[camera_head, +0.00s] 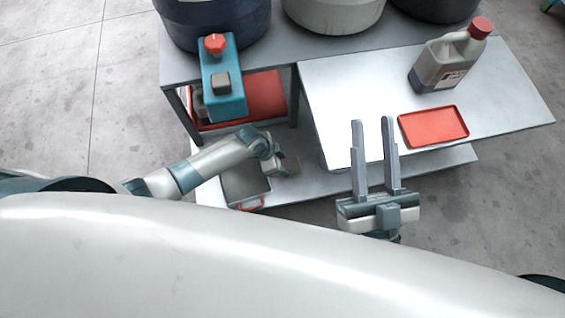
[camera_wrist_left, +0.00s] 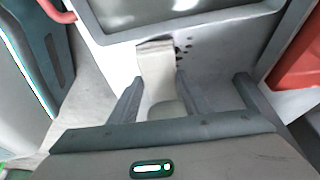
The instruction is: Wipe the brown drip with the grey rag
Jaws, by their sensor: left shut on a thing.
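My left gripper (camera_head: 282,167) is low over the lower shelf, beside the grey tray. In the left wrist view, its fingers (camera_wrist_left: 157,88) are on both sides of a pale grey folded strip, which looks like the rag (camera_wrist_left: 155,65). The rag's far end is close to the shelf surface; I cannot tell if it touches. Small dark spots (camera_wrist_left: 183,48), likely the brown drip, lie just right of the rag's far end. In the head view the gripper mostly hides the rag and spots. My right gripper (camera_head: 373,122) is open and empty, in front of the white table.
The grey tray (camera_head: 245,178) with a red handle is on the lower shelf (camera_head: 340,188). A red tray (camera_head: 433,126) and a jug (camera_head: 449,58) with a red cap stand on the white table. A teal box (camera_head: 224,95) with a red knob and large tubs (camera_head: 213,18) are behind.

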